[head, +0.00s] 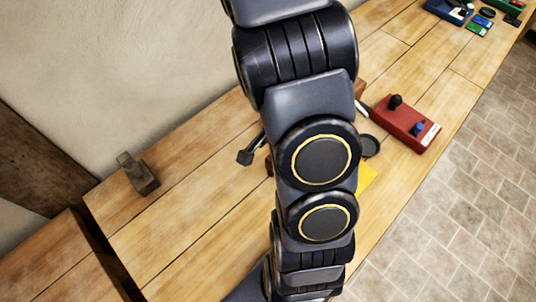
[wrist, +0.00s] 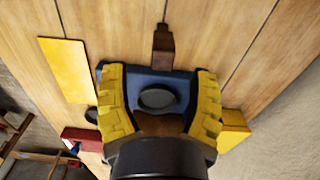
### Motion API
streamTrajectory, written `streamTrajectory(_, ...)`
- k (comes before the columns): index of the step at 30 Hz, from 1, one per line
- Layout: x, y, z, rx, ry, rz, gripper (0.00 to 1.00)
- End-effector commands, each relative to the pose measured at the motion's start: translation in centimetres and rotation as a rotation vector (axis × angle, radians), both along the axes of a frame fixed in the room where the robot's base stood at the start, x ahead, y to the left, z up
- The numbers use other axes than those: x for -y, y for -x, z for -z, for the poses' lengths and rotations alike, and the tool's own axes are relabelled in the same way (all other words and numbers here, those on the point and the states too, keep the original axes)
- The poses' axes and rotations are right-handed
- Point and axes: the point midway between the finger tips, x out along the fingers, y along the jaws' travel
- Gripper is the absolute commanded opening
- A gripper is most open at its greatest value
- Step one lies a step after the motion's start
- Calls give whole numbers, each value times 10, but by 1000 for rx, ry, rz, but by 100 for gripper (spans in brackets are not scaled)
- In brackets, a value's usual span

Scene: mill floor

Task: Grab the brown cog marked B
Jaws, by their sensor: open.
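My gripper (wrist: 159,75) is open in the wrist view, its two yellow ridged fingers spread apart. Between them is a blue piece with a dark round disc (wrist: 157,98) on it. A brown piece (wrist: 160,124) shows low between the fingers, partly hidden by my gripper's body. I cannot tell whether it is the cog, or whether the fingers touch it. No letter B is readable in either view. A darker brown block (wrist: 163,46) lies on the wood just beyond the fingertips. In the head view my arm hides the gripper and this area.
The plank bench (head: 205,130) runs along a wall. A red box (head: 407,124) with a black knob stands near its front edge; a yellow sheet (head: 367,178) lies closer. A brownish block (head: 138,174) sits at left on clear wood. Blue and green items (head: 478,25) lie far right.

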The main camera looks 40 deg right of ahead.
Motion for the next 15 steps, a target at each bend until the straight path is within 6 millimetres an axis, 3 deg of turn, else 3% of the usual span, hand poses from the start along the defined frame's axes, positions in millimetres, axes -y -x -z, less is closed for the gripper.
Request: streamTrajectory(15, -4, -1, 52, -3, -9, -3, 59)
